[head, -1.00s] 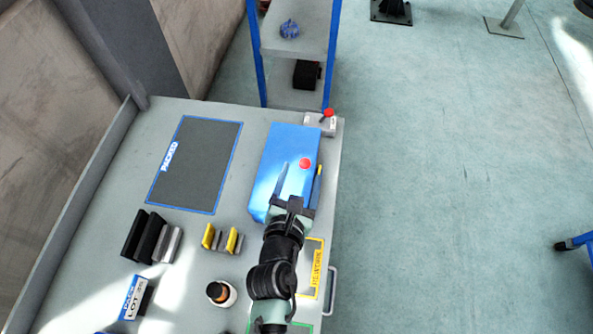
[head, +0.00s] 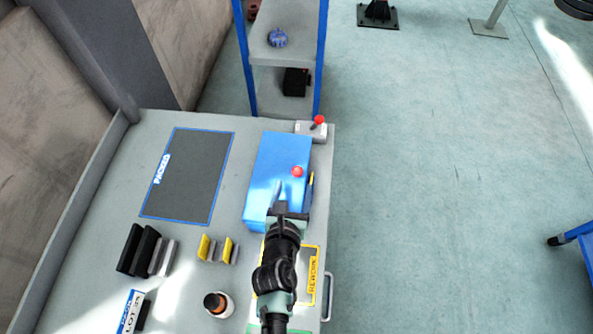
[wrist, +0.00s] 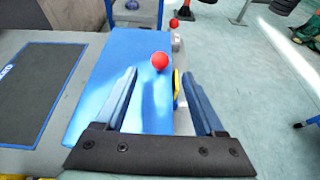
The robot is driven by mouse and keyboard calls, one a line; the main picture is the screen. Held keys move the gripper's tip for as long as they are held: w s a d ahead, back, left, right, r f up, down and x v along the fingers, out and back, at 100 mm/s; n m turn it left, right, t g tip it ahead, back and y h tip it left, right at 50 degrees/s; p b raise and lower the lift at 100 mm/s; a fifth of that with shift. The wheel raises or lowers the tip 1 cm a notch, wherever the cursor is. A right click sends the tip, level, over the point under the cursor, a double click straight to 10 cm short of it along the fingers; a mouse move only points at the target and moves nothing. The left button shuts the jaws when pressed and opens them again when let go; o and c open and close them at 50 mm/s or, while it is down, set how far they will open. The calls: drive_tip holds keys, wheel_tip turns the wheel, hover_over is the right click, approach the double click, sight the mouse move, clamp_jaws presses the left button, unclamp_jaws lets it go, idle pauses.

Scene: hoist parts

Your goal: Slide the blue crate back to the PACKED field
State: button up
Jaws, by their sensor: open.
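The blue crate (head: 270,165) stands at the right side of the grey workbench, with a red knob (head: 298,172) on its top; in the wrist view its blue top (wrist: 110,75) and the red knob (wrist: 160,61) show. The PACKED field (head: 190,175) is a dark, blue-edged rectangle on the bench, left of the crate and apart from it, with nothing on it. My gripper (head: 287,195) is at the crate's near right part. In the wrist view my gripper (wrist: 160,95) is open, its fingers spread with the knob beyond them. Whether they touch the crate I cannot tell.
A red-knobbed lever box (head: 312,130) sits behind the crate. A yellow-edged field (head: 312,275) lies near the bench's right edge. A blue shelf (head: 285,60) stands behind.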

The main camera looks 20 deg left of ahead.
sight(297, 175)
drive_tip(key=x, duration=0.7)
drive_tip(key=shift+w+a+f+b, duration=0.1)
drive_tip(key=shift+w+f+b, duration=0.05)
drive_tip(key=shift+w+b, duration=0.2)
clamp_jaws()
idle(1.1)
